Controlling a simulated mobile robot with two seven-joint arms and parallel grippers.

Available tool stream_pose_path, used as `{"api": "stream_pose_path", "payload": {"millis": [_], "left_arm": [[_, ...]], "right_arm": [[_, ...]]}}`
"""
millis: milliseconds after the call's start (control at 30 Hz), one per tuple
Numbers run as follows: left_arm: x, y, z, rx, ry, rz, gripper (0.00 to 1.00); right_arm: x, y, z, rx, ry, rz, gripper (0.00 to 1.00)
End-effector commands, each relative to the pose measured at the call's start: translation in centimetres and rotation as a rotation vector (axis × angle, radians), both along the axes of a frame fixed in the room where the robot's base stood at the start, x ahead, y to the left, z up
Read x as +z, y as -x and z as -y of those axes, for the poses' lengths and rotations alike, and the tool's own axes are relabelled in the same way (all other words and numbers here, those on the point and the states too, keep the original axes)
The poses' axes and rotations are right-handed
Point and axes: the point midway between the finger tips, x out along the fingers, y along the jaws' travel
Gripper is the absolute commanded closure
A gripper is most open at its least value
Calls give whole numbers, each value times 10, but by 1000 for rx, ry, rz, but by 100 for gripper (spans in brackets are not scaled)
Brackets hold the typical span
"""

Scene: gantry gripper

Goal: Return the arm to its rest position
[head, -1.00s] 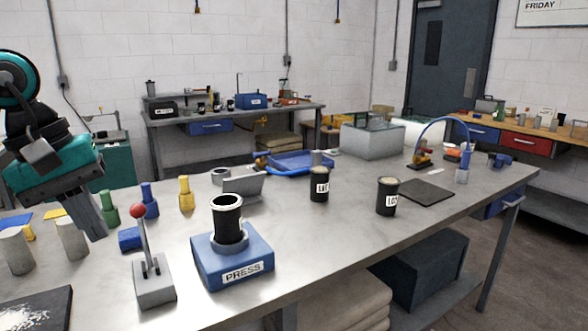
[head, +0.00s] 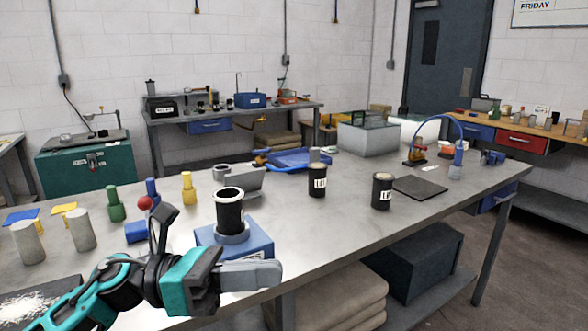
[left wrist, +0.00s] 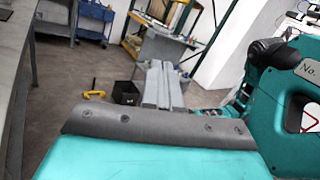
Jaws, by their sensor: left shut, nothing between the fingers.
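My left arm comes in low from the left in the head view, in front of the table's near edge. My left gripper (head: 262,273) points to the right, shut and empty, with its grey fingers together. It hides part of the blue press block (head: 243,247) behind it. In the left wrist view, the shut fingers (left wrist: 162,80) point away over the floor and hold nothing. My right gripper does not show in the head view.
On the metal table (head: 340,215) stand a black cup (head: 229,211) in the press, a red-knobbed lever (head: 145,203), two labelled black jars (head: 317,180) (head: 382,191), and several coloured pegs. A dark mat (head: 419,188) lies farther right. Sacks (head: 345,291) and a dark box (head: 420,265) sit underneath.

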Motion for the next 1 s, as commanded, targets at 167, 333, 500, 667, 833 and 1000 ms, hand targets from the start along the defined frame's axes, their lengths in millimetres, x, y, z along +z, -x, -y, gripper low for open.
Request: {"api": "stream_pose_path", "payload": {"millis": [167, 333, 500, 667, 833, 1000], "left_arm": [[-24, -24, -11, 170, 376, -627, 100], [-90, -43, -47, 331, 736, -1237, 100], [-195, -24, -90, 506, 1135, -1832, 100], [-289, 30, -118, 666, 1499, -2258, 100], [-342, 83, -130, -777, -1753, 2481, 100], [-357, 102, -133, -759, -1717, 2369, 100]], "right_arm": [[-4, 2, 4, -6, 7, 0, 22], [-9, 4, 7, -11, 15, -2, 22], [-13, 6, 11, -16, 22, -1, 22], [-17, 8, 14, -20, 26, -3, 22], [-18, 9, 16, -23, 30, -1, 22], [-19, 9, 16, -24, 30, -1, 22]]}}
